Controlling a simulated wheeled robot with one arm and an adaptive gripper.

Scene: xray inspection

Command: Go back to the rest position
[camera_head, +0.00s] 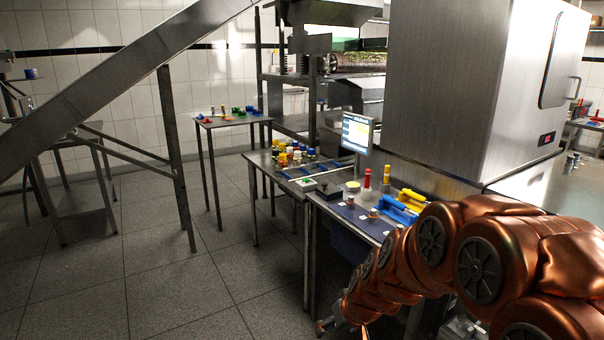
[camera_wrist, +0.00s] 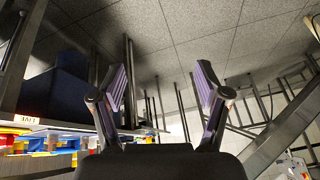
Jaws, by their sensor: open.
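My gripper (camera_wrist: 160,95) is open in the wrist view, with its two purple-padded fingers apart and nothing between them. Tiled floor and metal table legs show beyond the fingers. In the head view my copper-coloured arm reaches from the lower right down to the front of the inspection table (camera_head: 338,212). The end of the arm is low, near the bottom edge of the picture, in front of that table and below its top. The fingers are hard to make out there.
The table holds a blue mat, a red-handled item (camera_head: 366,179), a yellow item (camera_head: 411,197) and a monitor (camera_head: 357,133). A large steel cabinet (camera_head: 440,90) stands behind at right. A slanted metal beam (camera_head: 120,75) crosses the left. The floor (camera_head: 190,285) at front left is clear.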

